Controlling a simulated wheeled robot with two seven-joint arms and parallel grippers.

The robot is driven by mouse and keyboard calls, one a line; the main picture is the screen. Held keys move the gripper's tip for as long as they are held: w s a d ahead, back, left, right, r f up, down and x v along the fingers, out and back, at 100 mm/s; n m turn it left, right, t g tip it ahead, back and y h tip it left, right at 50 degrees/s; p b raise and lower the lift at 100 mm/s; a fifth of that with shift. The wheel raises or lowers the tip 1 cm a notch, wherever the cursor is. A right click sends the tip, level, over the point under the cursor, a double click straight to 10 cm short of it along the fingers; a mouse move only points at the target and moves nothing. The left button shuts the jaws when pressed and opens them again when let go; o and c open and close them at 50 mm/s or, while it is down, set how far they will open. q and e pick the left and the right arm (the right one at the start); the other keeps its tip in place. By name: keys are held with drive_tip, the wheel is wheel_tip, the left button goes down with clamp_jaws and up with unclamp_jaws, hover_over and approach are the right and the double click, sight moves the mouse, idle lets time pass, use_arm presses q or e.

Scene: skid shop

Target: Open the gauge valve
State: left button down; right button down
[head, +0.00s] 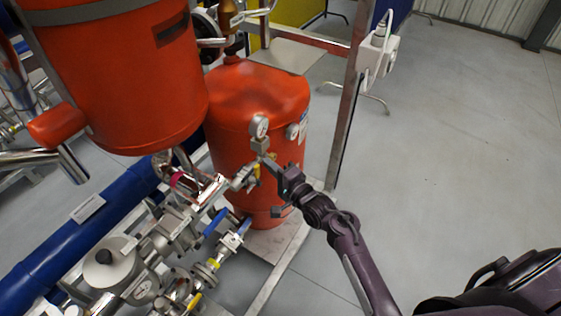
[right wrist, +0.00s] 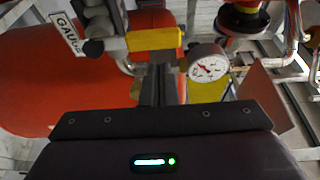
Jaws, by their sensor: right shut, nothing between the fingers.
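The gauge valve is a small fitting with a yellow handle (right wrist: 153,40), which lies crosswise in the right wrist view. In the head view the yellow handle (head: 257,172) is a small patch in front of the red tank, partly hidden by my gripper. A round white gauge (head: 259,127) stands just above it; the gauge (right wrist: 207,62) also shows right of the handle in the wrist view. A white tag (right wrist: 68,32) reading "GAU…" is at upper left there. My right gripper (head: 268,161) is shut and empty, its fingertips (right wrist: 160,72) right at the handle. I cannot tell whether they touch it. My left gripper is out of view.
The red tank (head: 262,95) stands close behind the valve, and a larger red vessel (head: 120,75) is at upper left. Pipework with a blue-handled valve (head: 216,221) lies to the lower left. A metal frame post (head: 345,120) rises behind. The floor (head: 460,130) at right is clear.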

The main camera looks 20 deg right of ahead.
drive_tip(key=shift+s+a+r, duration=0.1)
drive_tip(key=shift+s+a, duration=0.5)
drive_tip(key=shift+a, duration=0.05)
